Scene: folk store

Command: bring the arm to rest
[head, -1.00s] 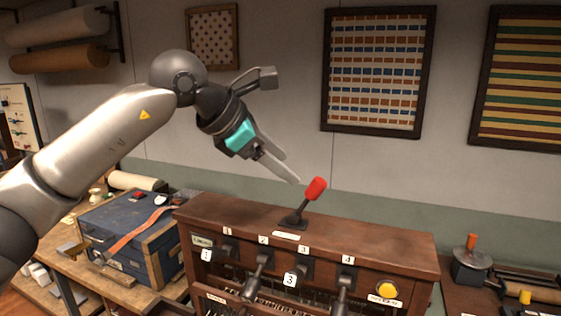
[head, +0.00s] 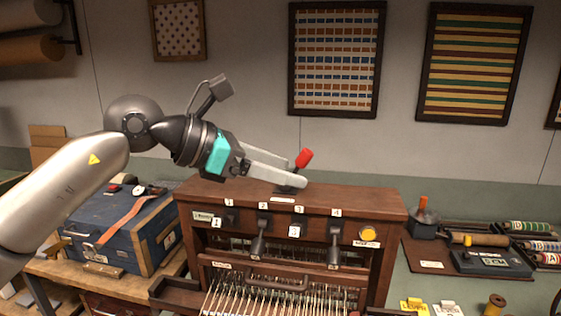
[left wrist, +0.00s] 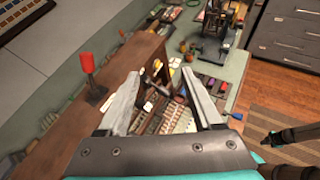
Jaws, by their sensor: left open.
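My left gripper (head: 298,174) is at the end of the arm coming in from the left, above the top of the brown wooden loom cabinet (head: 355,200). Its pale fingers point right and slightly down. In the left wrist view the fingers (left wrist: 160,82) are spread apart with nothing held between them. The red-handled lever (head: 303,158) stands tilted on the cabinet top, just beyond the fingers in the head view. In the left wrist view the lever (left wrist: 87,64) is left of both fingers, outside the gap. My right gripper cannot be made out.
A blue case (head: 115,230) stands on the bench at left. The cabinet front carries dark levers (head: 259,240) and a yellow button (head: 367,234). At right, a table holds a dark device (head: 492,262) and spools (head: 530,226). The space above the cabinet's right half is clear.

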